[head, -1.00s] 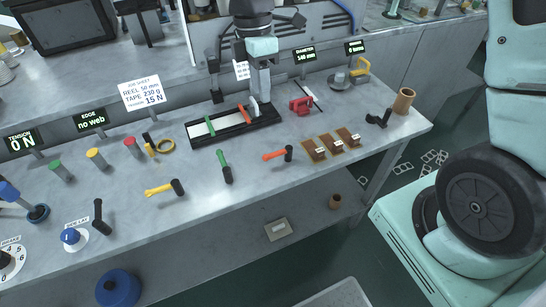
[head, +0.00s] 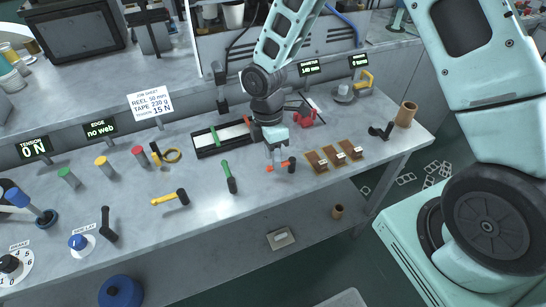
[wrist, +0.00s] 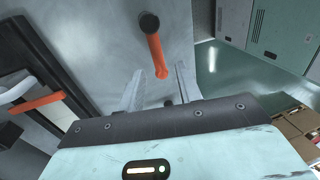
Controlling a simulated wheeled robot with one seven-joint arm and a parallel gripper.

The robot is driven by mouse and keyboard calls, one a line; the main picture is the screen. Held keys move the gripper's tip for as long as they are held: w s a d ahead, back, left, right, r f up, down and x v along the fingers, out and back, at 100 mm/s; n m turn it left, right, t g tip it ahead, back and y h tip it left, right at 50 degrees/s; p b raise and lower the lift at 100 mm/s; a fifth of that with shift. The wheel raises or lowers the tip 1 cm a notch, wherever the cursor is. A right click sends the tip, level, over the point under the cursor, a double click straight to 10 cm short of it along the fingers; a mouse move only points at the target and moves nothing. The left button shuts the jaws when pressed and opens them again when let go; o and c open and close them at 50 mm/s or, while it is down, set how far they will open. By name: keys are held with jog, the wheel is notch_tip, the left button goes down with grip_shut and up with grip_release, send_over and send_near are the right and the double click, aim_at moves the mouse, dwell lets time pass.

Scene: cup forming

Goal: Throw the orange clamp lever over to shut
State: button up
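The orange lever (head: 277,169) with a black pivot end (head: 292,164) is near the front of the bench, pointing left in the head view. In the wrist view the orange lever (wrist: 156,52) runs from its black pivot (wrist: 149,22) toward my gripper. My gripper (head: 277,156) is above the lever, fingers pointing down. In the wrist view its two fingers (wrist: 160,85) are apart, with the lever's free end showing between them; I cannot tell whether they touch it. A second orange bar (wrist: 37,103) lies over the black-framed tray.
A green-handled lever (head: 228,175) and a yellow one (head: 168,199) stand left of the gripper. The black-framed tray (head: 207,150) and a red tool (head: 304,117) lie behind. The bench's front edge is near.

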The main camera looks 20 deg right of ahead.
jog(key=shift+s+f, duration=0.2)
jog(key=shift+f, duration=0.65)
jog(key=shift+c, duration=0.3)
grip_shut()
